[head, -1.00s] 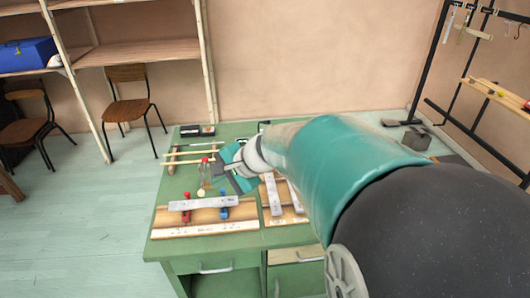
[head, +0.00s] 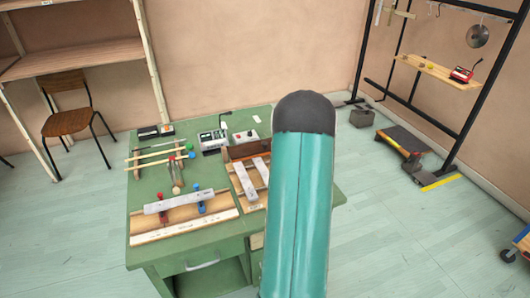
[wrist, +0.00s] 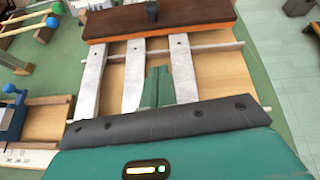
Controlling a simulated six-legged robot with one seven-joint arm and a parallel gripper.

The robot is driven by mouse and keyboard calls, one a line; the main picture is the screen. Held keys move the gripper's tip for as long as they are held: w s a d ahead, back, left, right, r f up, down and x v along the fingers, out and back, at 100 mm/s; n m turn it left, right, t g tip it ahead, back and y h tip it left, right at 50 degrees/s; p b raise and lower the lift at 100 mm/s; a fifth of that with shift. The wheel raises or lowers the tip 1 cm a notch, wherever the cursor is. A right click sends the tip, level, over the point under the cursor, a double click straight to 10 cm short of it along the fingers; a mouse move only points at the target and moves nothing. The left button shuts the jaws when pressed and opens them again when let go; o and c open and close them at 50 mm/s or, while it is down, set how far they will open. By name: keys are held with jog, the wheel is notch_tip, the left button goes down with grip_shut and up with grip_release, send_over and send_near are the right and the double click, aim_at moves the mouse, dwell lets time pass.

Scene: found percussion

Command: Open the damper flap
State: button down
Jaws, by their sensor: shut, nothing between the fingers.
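The likely damper flap is a dark brown board with an orange lower edge (wrist: 190,27) and a black knob on top. It lies across the far ends of several grey metal bars (wrist: 92,75) on a wooden frame, covering those ends. In the head view the board (head: 247,149) shows partly, left of my arm. My gripper (wrist: 157,72) is shut and empty in the wrist view. Its green fingers appear over the bars, on the near side of the board and apart from it. In the head view my teal arm hides the gripper.
A bar on red and blue supports (head: 172,202) stands at the table's front left. Mallets (head: 165,157) lie behind it. Electronic boxes (head: 213,138) stand at the back.

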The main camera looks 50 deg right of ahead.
aim_at(266, 149)
jog(key=x, duration=0.9)
jog(key=shift+w+d+f, duration=0.15)
jog(key=shift+d+f, duration=0.05)
jog(key=shift+d, duration=0.05)
jog(key=shift+w+d+r, duration=0.15)
jog(key=shift+w+r, duration=0.25)
jog(key=shift+r, duration=0.15)
jog(key=shift+w+d+r, duration=0.15)
jog(key=shift+w+r, duration=0.25)
jog(key=shift+r, duration=0.15)
jog(key=shift+w+d+r, duration=0.1)
jog(key=shift+w+r, duration=0.3)
jog(key=shift+r, duration=0.1)
jog(key=shift+w+r, duration=0.1)
jog(key=shift+r, duration=0.1)
